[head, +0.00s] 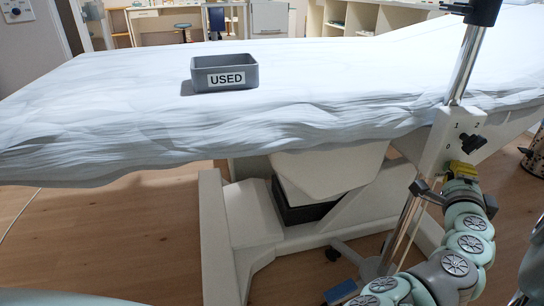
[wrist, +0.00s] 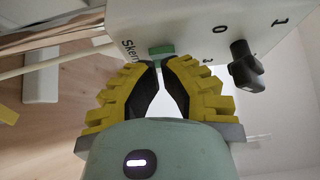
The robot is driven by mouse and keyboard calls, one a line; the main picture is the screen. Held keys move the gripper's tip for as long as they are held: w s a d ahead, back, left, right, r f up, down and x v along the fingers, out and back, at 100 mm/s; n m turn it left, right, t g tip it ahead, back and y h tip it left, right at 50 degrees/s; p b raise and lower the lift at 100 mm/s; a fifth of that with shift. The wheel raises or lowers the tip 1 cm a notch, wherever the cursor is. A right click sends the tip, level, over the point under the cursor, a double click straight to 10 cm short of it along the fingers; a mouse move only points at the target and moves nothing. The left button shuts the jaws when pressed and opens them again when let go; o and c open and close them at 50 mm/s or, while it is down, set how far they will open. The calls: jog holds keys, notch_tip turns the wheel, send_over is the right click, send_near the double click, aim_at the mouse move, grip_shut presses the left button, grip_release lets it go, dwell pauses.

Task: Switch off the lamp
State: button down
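The lamp's grey-white control box (head: 449,139) is mounted on a metal pole (head: 464,64). It carries the marks 0, 1 and 2 and a black knob (head: 472,143). The knob also shows in the wrist view (wrist: 246,66), right of the fingertips. I cannot tell which mark it points to. My gripper (head: 463,166) is just below the box, apart from the knob. In the wrist view its yellow fingers with black pads (wrist: 164,62) come together at the tips with only a slim gap and nothing held. The tips are close to the box's lower edge and a small green part (wrist: 161,51).
A bed with a white sheet (head: 120,100) fills the middle, with a grey tray labelled USED (head: 224,84) on it. The bed's white base (head: 240,220) and the lamp's wheeled foot (head: 345,290) stand on the wooden floor. Desks (head: 165,20) are behind.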

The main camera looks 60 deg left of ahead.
jog(key=shift+s+a+m+t+h, duration=0.15)
jog(key=shift+a+m+t+h, duration=0.25)
jog(key=shift+h, duration=0.3)
jog(key=shift+s+a+m+t+h, duration=0.15)
jog(key=shift+a+m+t+h, duration=0.15)
jog(key=shift+m+h, duration=0.3)
jog(key=shift+d, duration=0.15)
